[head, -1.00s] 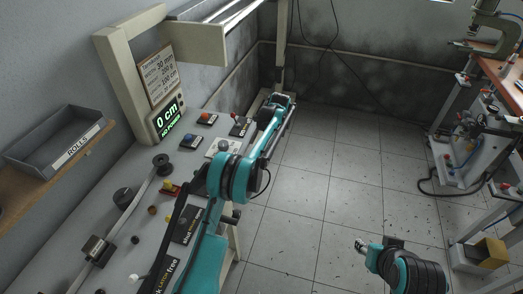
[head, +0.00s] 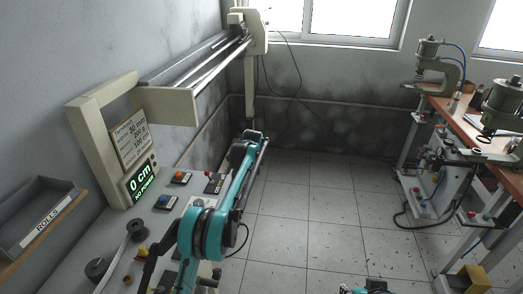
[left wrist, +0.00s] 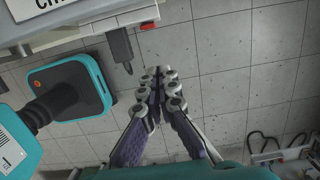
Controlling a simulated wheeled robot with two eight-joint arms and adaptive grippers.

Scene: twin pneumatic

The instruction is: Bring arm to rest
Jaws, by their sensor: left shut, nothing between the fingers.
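My left arm (head: 205,235), teal with dark joints, rises from the bottom of the head view along the right side of the machine's panel. It reaches up past the panel's far right corner, and its gripper cannot be made out there. In the left wrist view my left gripper (left wrist: 160,88) is shut and empty, with its fingertips together above the grey tiled floor. A small part of my right arm (head: 372,288) shows at the bottom edge of the head view. My right gripper is not in view.
The machine's grey panel (head: 190,203) has a display (head: 140,187) reading 0 cm. A ROLLS tray (head: 36,212) is at left. A workbench (head: 470,125) with presses stands at right. The tiled floor (head: 320,215) between is clear. A dark part (left wrist: 122,50) hangs near the left fingertips.

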